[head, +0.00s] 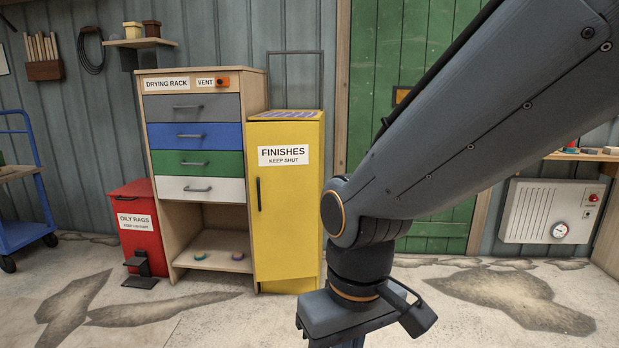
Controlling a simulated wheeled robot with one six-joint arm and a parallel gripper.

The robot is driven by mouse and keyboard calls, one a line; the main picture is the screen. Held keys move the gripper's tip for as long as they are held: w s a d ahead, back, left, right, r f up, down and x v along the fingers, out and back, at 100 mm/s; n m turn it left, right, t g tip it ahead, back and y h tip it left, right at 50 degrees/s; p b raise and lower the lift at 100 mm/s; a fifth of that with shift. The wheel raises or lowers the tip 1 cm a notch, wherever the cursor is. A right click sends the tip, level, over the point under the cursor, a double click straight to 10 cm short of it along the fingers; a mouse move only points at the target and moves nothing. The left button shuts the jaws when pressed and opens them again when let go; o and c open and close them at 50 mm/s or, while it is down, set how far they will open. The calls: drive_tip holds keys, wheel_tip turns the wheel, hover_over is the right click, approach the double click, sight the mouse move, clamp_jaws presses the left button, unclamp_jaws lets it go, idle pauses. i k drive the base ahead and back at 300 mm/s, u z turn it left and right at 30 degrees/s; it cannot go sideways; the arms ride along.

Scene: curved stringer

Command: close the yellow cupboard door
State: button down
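The yellow cupboard (290,286) stands on the floor near the middle of the head view, right of the wooden drawer unit. Its yellow door (286,225) faces me, with a "FINISHES KEEP SHUT" label and a dark upright handle (258,194) on its left side. The door looks flush or nearly flush with the front; I cannot tell whether a small gap is there. My arm comes down from the upper right, in front of and right of the cupboard. Its dark wrist is at the bottom edge, apart from the door in the picture. My gripper's fingers are outside the picture.
The drawer unit (261,86) has an open lower shelf holding two small items. A red bin (130,190) with a pedal stands to its left, and a blue cart (35,160) farther left. A green door (400,60) and a wall heater (545,210) are at right. The foreground floor looks clear.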

sight(282, 157)
drive_tip(key=z, duration=0.2)
drive_tip(key=k, duration=0.3)
drive_tip(key=u, duration=0.85)
drive_tip(key=i, duration=0.55)
drive_tip(key=u, duration=0.65)
drive_tip(key=i, duration=0.75)
drive_tip(key=z, duration=0.8)
drive_tip(key=i, duration=0.65)
drive_tip(key=z, duration=0.7)
